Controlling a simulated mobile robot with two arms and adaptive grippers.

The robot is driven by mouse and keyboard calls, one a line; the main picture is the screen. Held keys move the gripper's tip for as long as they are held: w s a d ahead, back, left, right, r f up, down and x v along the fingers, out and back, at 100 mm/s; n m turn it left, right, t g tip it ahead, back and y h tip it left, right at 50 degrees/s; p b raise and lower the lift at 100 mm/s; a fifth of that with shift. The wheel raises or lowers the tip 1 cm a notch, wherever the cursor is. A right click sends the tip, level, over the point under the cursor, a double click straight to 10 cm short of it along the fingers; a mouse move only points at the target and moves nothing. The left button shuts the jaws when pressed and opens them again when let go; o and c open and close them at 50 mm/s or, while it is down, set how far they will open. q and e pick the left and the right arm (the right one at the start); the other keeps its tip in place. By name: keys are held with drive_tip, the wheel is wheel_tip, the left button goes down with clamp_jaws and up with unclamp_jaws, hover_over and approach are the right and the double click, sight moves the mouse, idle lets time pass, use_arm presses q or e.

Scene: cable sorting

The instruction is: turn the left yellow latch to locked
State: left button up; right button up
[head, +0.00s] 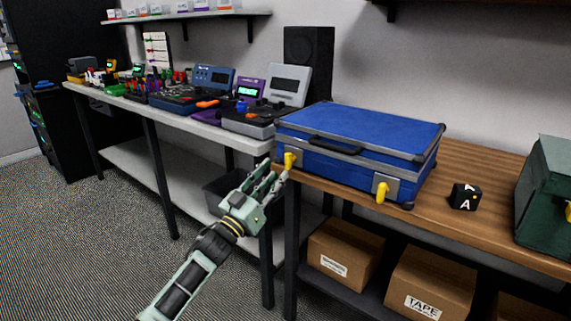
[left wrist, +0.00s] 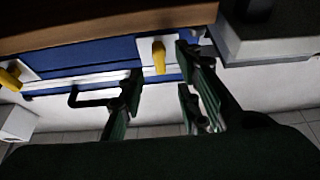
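The blue case (head: 365,130) lies closed on the wooden table, its front facing me. The left yellow latch (head: 290,159) is on the case's front at the left; its lever stands roughly upright. The right yellow latch (head: 382,192) is on a grey plate near the right front corner. My left gripper (head: 275,171) is open just in front of and beside the left latch. In the left wrist view, which is upside down, the left latch (left wrist: 158,56) shows between the spread fingertips (left wrist: 158,64), apparently untouched. The right latch (left wrist: 10,77) shows at the left edge there. My right gripper is not in view.
The case's black handle (head: 335,147) is between the latches. A black lettered cube (head: 465,196) and a green box (head: 548,190) stand to the right. A white bench (head: 215,130) with devices adjoins at left. Cardboard boxes (head: 345,252) sit on the shelf below.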

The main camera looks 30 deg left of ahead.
sight(286, 162)
use_arm(q)
drive_tip(key=shift+x, duration=2.35)
clamp_jaws()
